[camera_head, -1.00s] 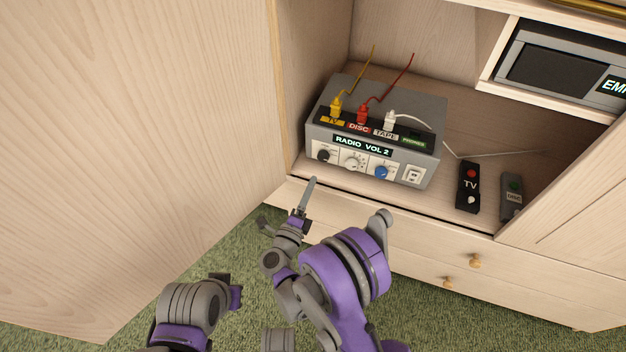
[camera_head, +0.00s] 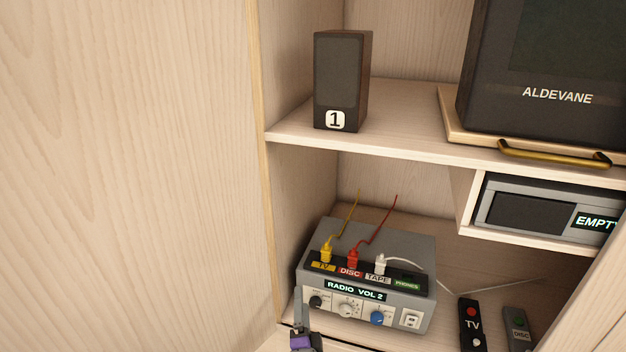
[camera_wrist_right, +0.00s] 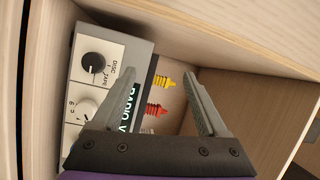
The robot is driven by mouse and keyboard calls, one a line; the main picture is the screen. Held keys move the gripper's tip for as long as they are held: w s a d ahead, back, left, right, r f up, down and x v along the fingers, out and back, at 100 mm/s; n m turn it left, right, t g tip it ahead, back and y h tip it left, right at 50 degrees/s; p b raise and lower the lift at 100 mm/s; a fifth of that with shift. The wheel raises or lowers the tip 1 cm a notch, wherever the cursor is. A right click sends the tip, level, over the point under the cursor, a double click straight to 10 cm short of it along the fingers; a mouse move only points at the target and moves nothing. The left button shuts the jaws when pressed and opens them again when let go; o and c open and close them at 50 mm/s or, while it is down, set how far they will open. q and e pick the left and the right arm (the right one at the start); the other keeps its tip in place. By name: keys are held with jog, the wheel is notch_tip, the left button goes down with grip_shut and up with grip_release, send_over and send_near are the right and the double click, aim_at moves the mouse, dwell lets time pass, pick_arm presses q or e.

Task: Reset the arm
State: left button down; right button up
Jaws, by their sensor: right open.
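My right gripper (camera_head: 301,316) shows only in part at the bottom edge of the head view, by the front left corner of the grey radio unit (camera_head: 420,255). In the right wrist view (camera_wrist_right: 165,90) its two fingers stand apart with nothing held between them. Beyond the fingers are the unit's yellow plug (camera_wrist_right: 163,82) and red plug (camera_wrist_right: 156,110). Whether a finger touches the unit cannot be told. The rest of my right arm is out of the head view, and my left gripper is not in view.
A speaker marked 1 (camera_head: 340,80) and a dark ALDEVANE set (camera_head: 540,70) stand on the upper shelf. A player (camera_head: 530,210) sits in a niche. The TV remote (camera_head: 472,325) and DISC remote (camera_head: 518,330) lie right of the unit. A wooden panel (camera_head: 130,180) fills the left.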

jog(key=s+d+f+n+g, duration=0.2)
jog(key=s+d+n+g, duration=0.4)
jog(key=s, duration=0.5)
jog(key=s+d+f+n+g+h, duration=0.1)
jog(key=s+d+n+g, duration=0.25)
jog(key=s+d, duration=0.6)
jog(key=s+d+f+n+g, duration=0.2)
jog(key=s+d+n+g, duration=0.3)
jog(key=s, duration=0.7)
pick_arm(q)
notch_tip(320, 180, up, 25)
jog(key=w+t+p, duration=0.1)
jog(key=p, duration=2.1)
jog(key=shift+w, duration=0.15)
pick_arm(e)
notch_tip(320, 180, up, 25)
jog(key=w+t, duration=0.1)
jog(key=shift+w, duration=0.3)
jog(key=shift+s, duration=0.15)
